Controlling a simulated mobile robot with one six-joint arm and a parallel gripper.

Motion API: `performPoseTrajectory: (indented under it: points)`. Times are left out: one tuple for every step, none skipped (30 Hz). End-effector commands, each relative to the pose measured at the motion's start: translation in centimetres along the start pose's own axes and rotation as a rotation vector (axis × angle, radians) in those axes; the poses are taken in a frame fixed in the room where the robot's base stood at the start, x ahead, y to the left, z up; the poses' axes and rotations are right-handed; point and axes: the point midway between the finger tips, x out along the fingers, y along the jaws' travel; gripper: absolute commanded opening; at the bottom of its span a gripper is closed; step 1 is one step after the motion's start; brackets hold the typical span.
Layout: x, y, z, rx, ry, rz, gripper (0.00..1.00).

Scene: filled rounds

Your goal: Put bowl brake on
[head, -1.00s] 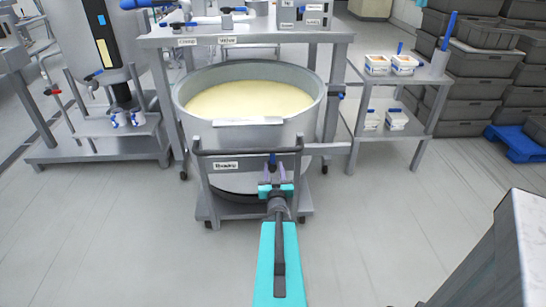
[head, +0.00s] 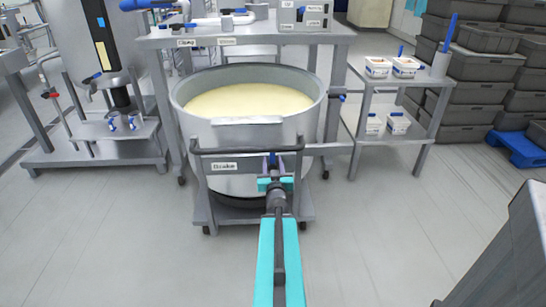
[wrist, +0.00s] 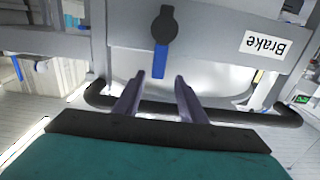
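The mixing bowl (head: 250,140) is a large steel vessel full of pale yellow dough, standing on a wheeled frame. Its brake is a lever with a black round pivot (wrist: 163,25) and a blue handle (wrist: 160,60), beside a label (wrist: 265,46) reading "Brake" upside down in the wrist view. In the head view the label (head: 224,167) is left of the lever. My gripper (wrist: 159,80) is open, its two purple fingers apart on either side of the blue handle's end. In the head view my gripper (head: 275,168) partly hides the lever.
A dark push bar (wrist: 140,106) of the bowl frame runs close by my fingers. A steel table (head: 160,40) stands behind the bowl. A small shelf rack (head: 400,85) with white tubs and grey crates (head: 475,70) stand to the right. The floor in front is clear.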

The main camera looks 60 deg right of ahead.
Motion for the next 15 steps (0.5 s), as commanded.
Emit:
performPoseTrajectory:
  points:
    - [0.08,-0.01,0.3,-0.001,0.001,0.0,0.38]
    - [0.13,-0.02,0.33,-0.001,0.0,0.0,0.38]
    - [0.19,-0.01,0.35,-0.001,0.0,0.0,0.38]
    - [0.24,-0.01,0.35,-0.001,0.0,0.0,0.38]
    - [0.29,-0.01,0.34,0.0,0.0,0.0,0.38]
    - [0.36,-0.01,0.3,0.0,0.001,0.0,0.38]
    - [0.4,0.0,0.28,0.001,0.001,0.0,0.38]
    - [0.45,0.0,0.29,0.0,0.001,0.0,0.38]
    - [0.5,0.0,0.32,0.0,0.0,0.0,0.38]
    - [0.54,0.01,0.34,-0.001,0.0,0.0,0.38]
    - [0.58,0.01,0.35,-0.001,-0.001,0.0,0.38]
    - [0.64,0.01,0.34,-0.001,0.0,0.0,0.38]
    - [0.69,0.02,0.31,-0.001,0.0,0.001,0.38]
    - [0.74,0.02,0.29,-0.001,0.001,0.001,0.38]
    - [0.82,0.04,0.29,-0.001,0.001,0.001,0.38]
